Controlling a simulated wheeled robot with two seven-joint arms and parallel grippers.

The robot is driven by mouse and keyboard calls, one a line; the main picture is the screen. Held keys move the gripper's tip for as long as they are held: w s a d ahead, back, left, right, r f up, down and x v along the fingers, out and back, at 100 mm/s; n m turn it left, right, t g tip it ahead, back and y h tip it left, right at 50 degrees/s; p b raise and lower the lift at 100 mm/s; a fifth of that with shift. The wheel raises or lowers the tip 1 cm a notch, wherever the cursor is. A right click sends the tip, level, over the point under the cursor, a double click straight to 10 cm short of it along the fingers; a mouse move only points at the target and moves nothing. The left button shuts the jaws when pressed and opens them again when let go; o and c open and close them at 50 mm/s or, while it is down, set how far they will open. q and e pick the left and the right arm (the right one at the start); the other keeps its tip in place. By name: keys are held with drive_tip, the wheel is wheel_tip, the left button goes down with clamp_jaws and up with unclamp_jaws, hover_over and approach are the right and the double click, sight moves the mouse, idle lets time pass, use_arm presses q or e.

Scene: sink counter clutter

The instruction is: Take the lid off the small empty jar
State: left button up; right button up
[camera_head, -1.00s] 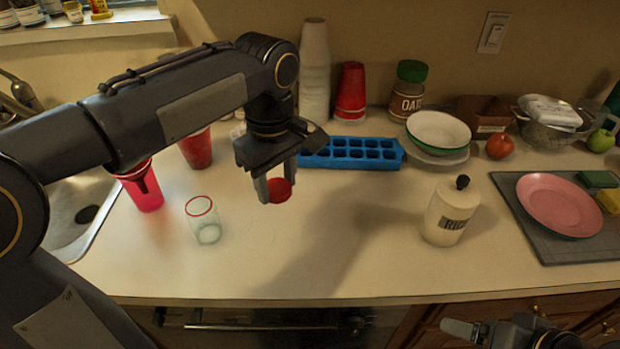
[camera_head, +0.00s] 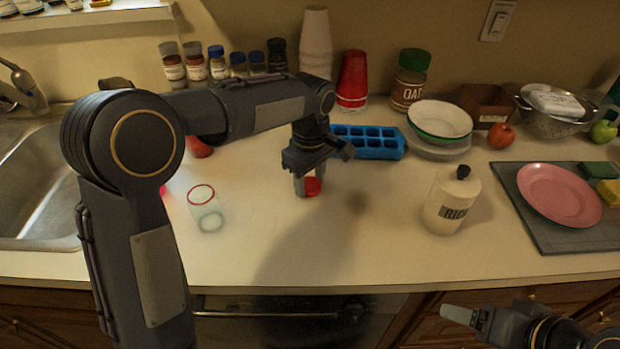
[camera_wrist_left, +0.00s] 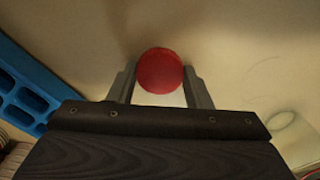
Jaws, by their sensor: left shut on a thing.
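The small empty jar (camera_head: 206,212) is clear glass with a red rim. It stands upright on the counter, open at the top. My left gripper (camera_head: 308,186) is to the right of the jar, pointing down and shut on the round red lid (camera_head: 313,186). The lid sits between both fingers in the left wrist view (camera_wrist_left: 160,71). It is low over the counter; whether it touches the surface I cannot tell. Part of my right gripper (camera_head: 462,316) shows at the bottom right, in front of the counter, and its opening is unclear.
A blue ice tray (camera_head: 368,141) lies just behind my left gripper. The counter between jar and bottle is mostly clear.

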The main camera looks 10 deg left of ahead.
use_arm(q)
drive_tip(key=shift+f, duration=0.2)
drive_tip(key=o, duration=1.1)
drive_tip(key=shift+r, duration=0.1)
